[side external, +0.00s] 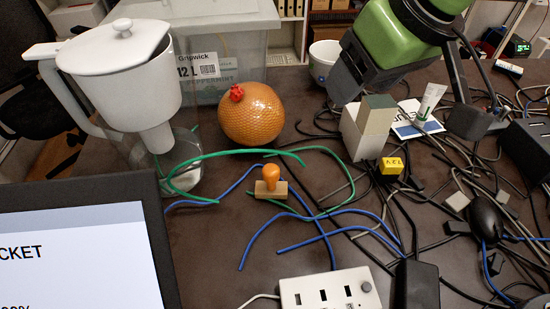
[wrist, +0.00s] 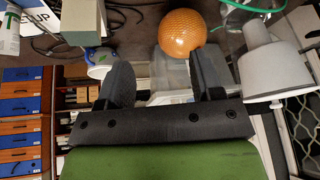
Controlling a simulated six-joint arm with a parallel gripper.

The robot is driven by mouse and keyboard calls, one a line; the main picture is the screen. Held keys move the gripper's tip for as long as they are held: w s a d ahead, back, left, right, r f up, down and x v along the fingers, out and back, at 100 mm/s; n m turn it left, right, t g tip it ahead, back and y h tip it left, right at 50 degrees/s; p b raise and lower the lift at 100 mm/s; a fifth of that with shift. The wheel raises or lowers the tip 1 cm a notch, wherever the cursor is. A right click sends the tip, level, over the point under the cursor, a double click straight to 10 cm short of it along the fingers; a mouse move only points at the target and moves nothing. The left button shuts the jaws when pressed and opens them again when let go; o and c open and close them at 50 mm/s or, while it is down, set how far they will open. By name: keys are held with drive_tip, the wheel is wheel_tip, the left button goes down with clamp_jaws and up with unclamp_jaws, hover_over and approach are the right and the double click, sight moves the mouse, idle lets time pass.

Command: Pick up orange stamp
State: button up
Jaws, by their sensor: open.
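The orange stamp (side external: 271,180) stands upright on the dark table in the side external view, with a rounded orange handle on a pale wooden block. It is among green and blue cables, in front of an orange textured ball. My gripper (side external: 400,115) is at the upper right in that view, behind and to the right of the stamp and well apart from it. In the wrist view my gripper (wrist: 162,85) shows two dark fingers spread apart with nothing between them. The stamp does not show in the wrist view.
The orange ball (side external: 252,115) sits behind the stamp. A white pitcher (side external: 120,75) stands left, a beige box (side external: 367,130) and yellow block (side external: 391,166) right. A white power strip (side external: 330,290) and a dark-framed screen (side external: 80,250) are in front. Tangled cables cover the right side.

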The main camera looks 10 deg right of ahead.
sight(272, 170)
drive_tip(key=a+f+n, duration=0.1)
drive_tip(key=a+f, duration=0.2)
drive_tip(key=f, duration=0.1)
drive_tip(key=a+f, duration=0.3)
drive_tip(key=f, duration=0.1)
drive_tip(key=a+f+n, duration=0.1)
drive_tip(key=a+f, duration=0.2)
drive_tip(key=f, duration=0.1)
drive_tip(key=shift+f+n+g, duration=0.3)
drive_tip(key=shift+f, duration=0.05)
drive_tip(key=shift+a+x, duration=0.2)
drive_tip(key=shift+x, duration=2.65)
drive_tip(key=shift+w+r, duration=0.1)
drive_tip(key=shift+c, duration=0.4)
drive_tip(key=c, duration=0.9)
